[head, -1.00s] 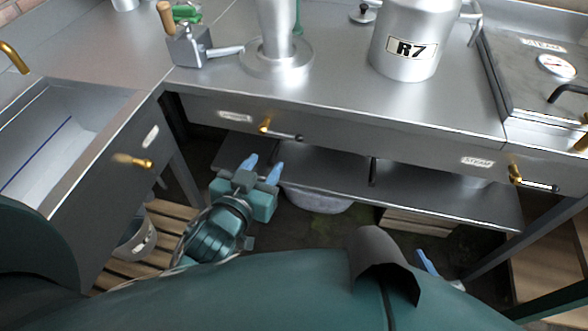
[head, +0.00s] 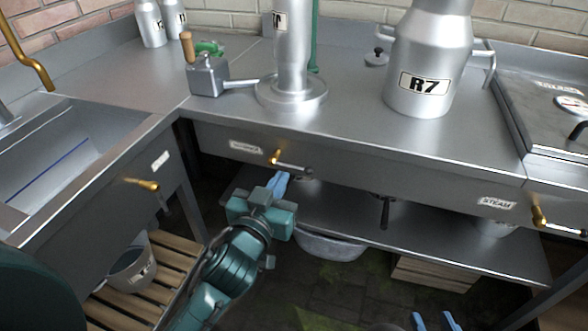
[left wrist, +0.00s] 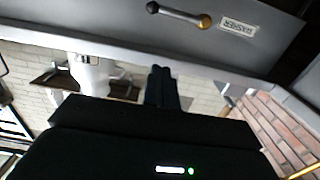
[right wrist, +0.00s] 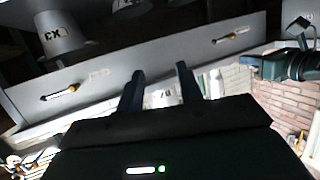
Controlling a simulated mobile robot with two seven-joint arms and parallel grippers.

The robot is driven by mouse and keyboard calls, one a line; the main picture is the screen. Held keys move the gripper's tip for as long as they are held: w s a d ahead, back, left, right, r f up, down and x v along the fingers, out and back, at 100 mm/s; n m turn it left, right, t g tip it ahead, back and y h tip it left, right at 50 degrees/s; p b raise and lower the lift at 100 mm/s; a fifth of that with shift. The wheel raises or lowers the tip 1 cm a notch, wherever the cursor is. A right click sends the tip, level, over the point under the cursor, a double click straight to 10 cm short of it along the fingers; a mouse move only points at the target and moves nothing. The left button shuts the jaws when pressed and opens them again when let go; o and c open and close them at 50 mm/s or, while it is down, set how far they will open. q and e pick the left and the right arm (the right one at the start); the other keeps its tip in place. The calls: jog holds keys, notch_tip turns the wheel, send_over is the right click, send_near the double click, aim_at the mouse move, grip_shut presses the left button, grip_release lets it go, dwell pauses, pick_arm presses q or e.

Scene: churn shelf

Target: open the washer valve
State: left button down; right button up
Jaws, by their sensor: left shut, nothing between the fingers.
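The washer valve (head: 275,157) has a brass body and a dark lever pointing right, nearly level along the counter's front panel, beside its white label (head: 246,147). In the left wrist view the valve (left wrist: 180,14) shows near the top with its lever about level. My left gripper (head: 279,183) is just below the lever, its blue fingers together and empty. Whether the fingertips touch the lever is unclear. The shut fingers also show in the left wrist view (left wrist: 158,72). My right gripper (head: 432,318) is low at the bottom right of the head view, its fingers apart and empty (right wrist: 160,75).
A steam valve (head: 539,216) is on the same panel at right. Another brass valve (head: 143,184) is on the sink's front. A lower shelf (head: 420,236) runs under the counter, with a grey basin (head: 330,247) beneath it. A milk can R7 (head: 420,60) stands on the counter.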

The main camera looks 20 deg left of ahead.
pick_arm(q)
send_over(294, 167)
jog(key=s, duration=0.3)
jog(key=f, duration=0.1)
jog(key=f+b, duration=0.1)
jog(key=f, duration=0.1)
jog(key=shift+w+d+f+b, duration=0.15)
jog(key=shift+d+f+b, duration=0.1)
jog(key=shift+d+b, duration=0.1)
jog(key=shift+w+f, duration=0.1)
jog(key=shift+f, duration=0.35)
pick_arm(e)
jog(key=shift+w+a+f+n, duration=0.15)
jog(key=shift+a+f+n, duration=0.1)
jog(key=shift+f, duration=0.3)
jog(key=shift+w+a+f+n, duration=0.15)
jog(key=shift+a+f, duration=0.1)
jog(key=shift+f, duration=0.3)
jog(key=shift+d, duration=0.1)
pick_arm(q)
jog(key=shift+f+m, duration=0.25)
jog(key=shift+m, duration=0.15)
pick_arm(e)
jog(key=shift+s+d, duration=0.15)
jog(key=shift+d, duration=0.65)
